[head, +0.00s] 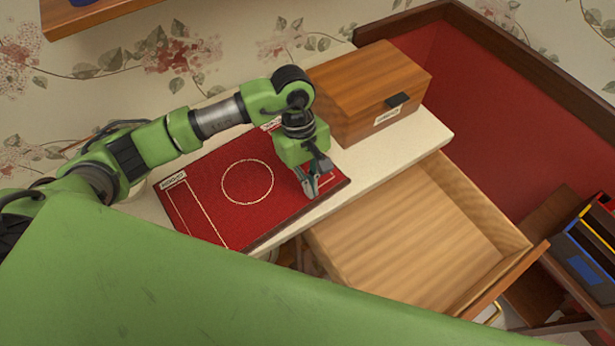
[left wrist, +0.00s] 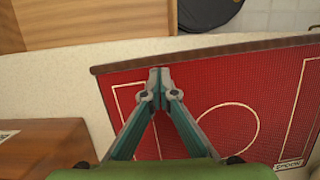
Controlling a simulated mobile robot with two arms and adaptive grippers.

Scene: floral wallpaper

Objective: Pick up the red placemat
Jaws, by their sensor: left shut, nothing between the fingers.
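The red placemat (head: 215,205) lies flat on the cream tabletop, with a pale circle, pale lines and small labels on it. In the left wrist view the placemat (left wrist: 205,90) fills the right side, with a dark brown edge along its top. My left gripper (head: 311,193) is over the placemat's right end, pointing down, close to its front right corner. In the left wrist view the left gripper's fingertips (left wrist: 158,88) meet near the dark edge, with nothing between them. I cannot tell whether they touch the mat. My right gripper is in neither view.
A wooden box (head: 368,85) with a dark latch and a label stands behind the gripper. An open, empty wooden drawer (head: 420,245) juts out below the tabletop's front edge. A red panel with a brown rim (head: 510,110) is at the right. A dark crate (head: 590,250) is at the far right.

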